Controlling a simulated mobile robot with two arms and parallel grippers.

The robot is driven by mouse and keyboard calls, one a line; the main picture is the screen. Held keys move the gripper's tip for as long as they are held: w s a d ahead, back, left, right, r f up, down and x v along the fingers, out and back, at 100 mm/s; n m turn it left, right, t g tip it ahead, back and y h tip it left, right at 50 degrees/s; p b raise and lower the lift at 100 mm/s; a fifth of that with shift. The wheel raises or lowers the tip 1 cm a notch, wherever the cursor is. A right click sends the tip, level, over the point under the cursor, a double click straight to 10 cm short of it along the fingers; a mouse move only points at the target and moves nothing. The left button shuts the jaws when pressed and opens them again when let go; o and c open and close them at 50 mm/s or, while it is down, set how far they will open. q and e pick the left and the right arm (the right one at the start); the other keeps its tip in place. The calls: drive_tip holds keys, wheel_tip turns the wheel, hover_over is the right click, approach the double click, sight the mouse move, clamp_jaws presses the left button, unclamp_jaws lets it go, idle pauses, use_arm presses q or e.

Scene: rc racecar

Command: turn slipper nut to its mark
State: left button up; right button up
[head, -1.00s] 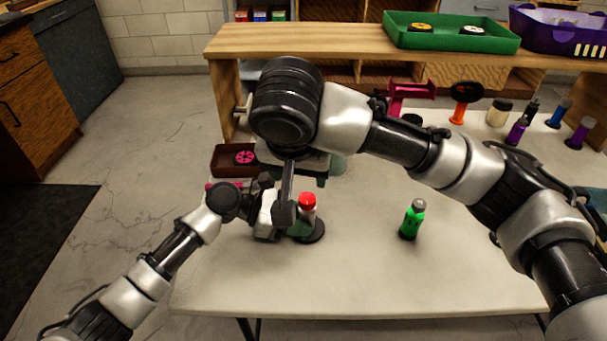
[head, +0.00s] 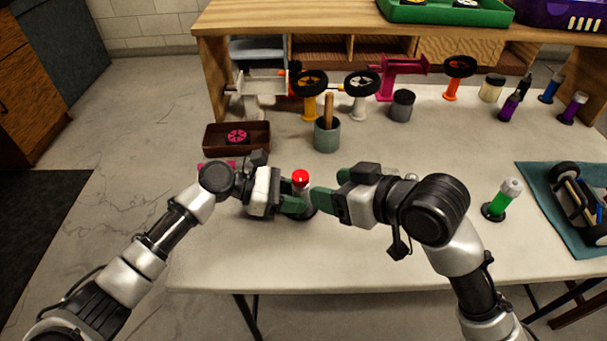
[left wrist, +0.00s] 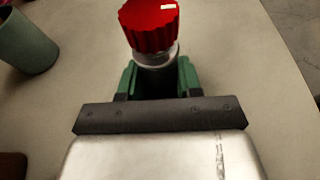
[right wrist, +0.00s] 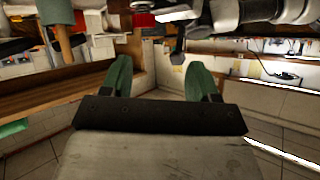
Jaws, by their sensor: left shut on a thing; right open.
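The slipper nut is a red ribbed cap (head: 300,178) on an upright pale-collared post in a dark round base. In the left wrist view the red nut (left wrist: 150,28) shows a white mark on its top edge. My left gripper (head: 297,206) is shut on the post just below the nut; its green fingers show either side of the post in the left wrist view (left wrist: 158,80). My right gripper (head: 329,189) is open and empty, close to the right of the nut and apart from it. Any matching mark on the post is hidden.
A brown tray (head: 215,138) with a pink wheel and a grey-green cup (head: 327,138) stand behind. Stands with wheels line the back. The front table is clear.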

sight(301, 176)
drive_tip(key=shift+n+t, duration=0.4)
drive_tip(key=shift+t, duration=0.2)
drive_tip(key=x, duration=0.3)
drive_tip(key=d+x, duration=0.1)
drive_tip(key=x, duration=0.2)
drive_tip(key=f+x, duration=0.1)
drive_tip(key=x, duration=0.3)
drive_tip(key=shift+w+d+f, duration=0.15)
drive_tip(key=shift+w+d, duration=0.05)
drive_tip(key=shift+w, duration=0.25)
drive_tip(key=c, duration=0.9)
drive_tip(key=shift+s+a+m+t+h, duration=0.1)
drive_tip(key=shift+m+t+h, duration=0.7)
drive_tip(key=shift+m+h, duration=0.25)
drive_tip(key=shift+c, duration=0.2)
drive_tip(key=o, duration=0.9)
drive_tip(key=shift+o, duration=0.2)
